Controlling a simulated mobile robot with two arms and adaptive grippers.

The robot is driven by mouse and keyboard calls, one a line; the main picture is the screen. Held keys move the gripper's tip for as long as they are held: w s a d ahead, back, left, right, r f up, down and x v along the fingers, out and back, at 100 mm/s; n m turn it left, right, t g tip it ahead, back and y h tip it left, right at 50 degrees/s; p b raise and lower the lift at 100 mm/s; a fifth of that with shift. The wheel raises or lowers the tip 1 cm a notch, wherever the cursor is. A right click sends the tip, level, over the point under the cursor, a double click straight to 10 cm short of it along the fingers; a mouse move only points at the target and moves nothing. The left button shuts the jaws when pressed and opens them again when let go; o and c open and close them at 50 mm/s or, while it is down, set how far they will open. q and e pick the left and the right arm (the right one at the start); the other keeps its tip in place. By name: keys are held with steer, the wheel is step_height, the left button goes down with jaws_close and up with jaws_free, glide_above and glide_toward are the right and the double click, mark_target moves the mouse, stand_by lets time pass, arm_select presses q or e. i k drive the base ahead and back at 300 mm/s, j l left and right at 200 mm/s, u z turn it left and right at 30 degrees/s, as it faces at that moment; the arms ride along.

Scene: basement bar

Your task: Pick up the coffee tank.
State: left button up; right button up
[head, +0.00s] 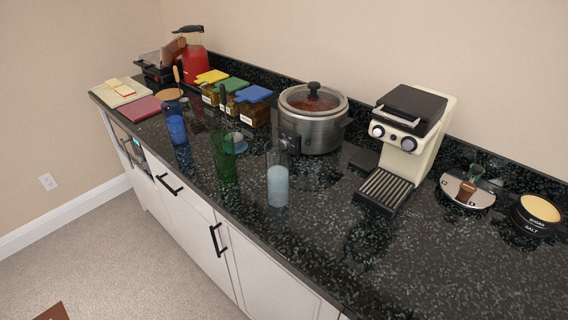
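A cream and black coffee machine (413,130) stands upright on the dark speckled counter, right of centre. It has two round knobs and a black top. A slatted drip tray (386,189) extends from its front. A small dark block (364,161) sits just left of the machine; I cannot tell what it is. No part is clearly recognizable as a separate coffee tank. Neither of my grippers is in view.
A steel slow cooker (312,118) stands left of the machine. A sugar and salt container (538,214) is far right. The right front counter is clear.

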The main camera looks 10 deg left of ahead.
mark_target(277, 151)
steer(key=k+j+u, duration=0.2)
steer(key=u, duration=0.15)
steer(key=k+j+u, duration=0.15)
steer(key=j+u, duration=0.2)
